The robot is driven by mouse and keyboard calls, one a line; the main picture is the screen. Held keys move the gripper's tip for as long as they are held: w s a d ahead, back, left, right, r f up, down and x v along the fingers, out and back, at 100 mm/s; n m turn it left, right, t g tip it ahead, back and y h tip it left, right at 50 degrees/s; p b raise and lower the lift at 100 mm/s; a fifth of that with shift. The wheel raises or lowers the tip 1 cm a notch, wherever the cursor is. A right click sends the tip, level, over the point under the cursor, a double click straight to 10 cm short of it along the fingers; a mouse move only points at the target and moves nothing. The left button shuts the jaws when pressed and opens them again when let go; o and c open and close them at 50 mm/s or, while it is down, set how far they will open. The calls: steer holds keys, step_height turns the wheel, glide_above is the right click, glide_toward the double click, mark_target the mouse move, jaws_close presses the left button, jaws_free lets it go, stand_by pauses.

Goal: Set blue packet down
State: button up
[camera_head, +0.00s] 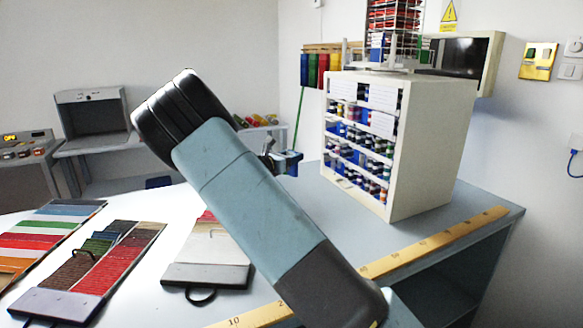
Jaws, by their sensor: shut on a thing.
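My gripper (273,155) shows just right of my arm's blue-grey link, which hides part of it. It is shut on a small blue packet (289,163). The packet is held left of the white cabinet, against the background of the far counter edge and wall. The view does not clearly show how high it is above the grey counter (295,205). The jaws are small and dark here, and their exact grip on the packet is hard to make out.
A white cabinet (424,155) with rows of thread spools stands on the right. Swatch boards (110,262) lie at left, and another swatch board (207,272) lies left of my arm. A yellow ruler (440,238) runs along the front edge. Bare counter lies left of the cabinet.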

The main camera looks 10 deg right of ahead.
steer(key=shift+w+f, duration=0.45)
steer(key=shift+f, duration=1.65)
steer(key=o, duration=1)
steer(key=shift+f, duration=0.1)
